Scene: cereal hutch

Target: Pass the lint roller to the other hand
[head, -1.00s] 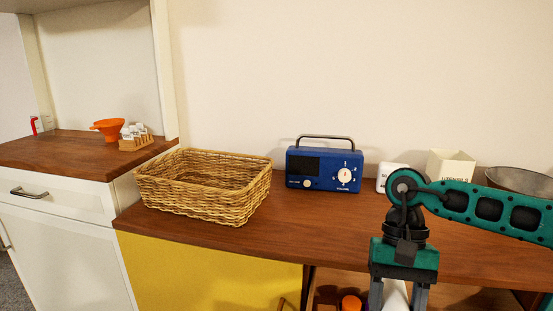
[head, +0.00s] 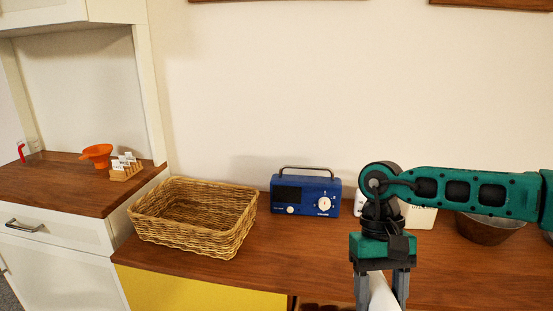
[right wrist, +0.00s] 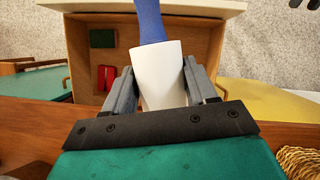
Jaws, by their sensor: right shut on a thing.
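The lint roller has a white roll and a blue handle. In the right wrist view its white roll (right wrist: 160,75) sits between the fingers of my right gripper (right wrist: 163,85), and its blue handle (right wrist: 149,20) points away from the palm. My right gripper is shut on the white roll. In the head view my right gripper (head: 381,290) points down at the front of the wooden counter, and part of the white roll (head: 382,294) shows between its fingers. The handle is out of the head view. My left gripper is not in view.
A wicker basket (head: 222,243), a blue radio (head: 306,195) and a metal bowl (head: 490,229) stand on the counter (head: 290,250). An orange funnel (head: 98,154) stands on the left cabinet. In the right wrist view an open compartment (right wrist: 215,45) lies below, with a red object (right wrist: 106,77).

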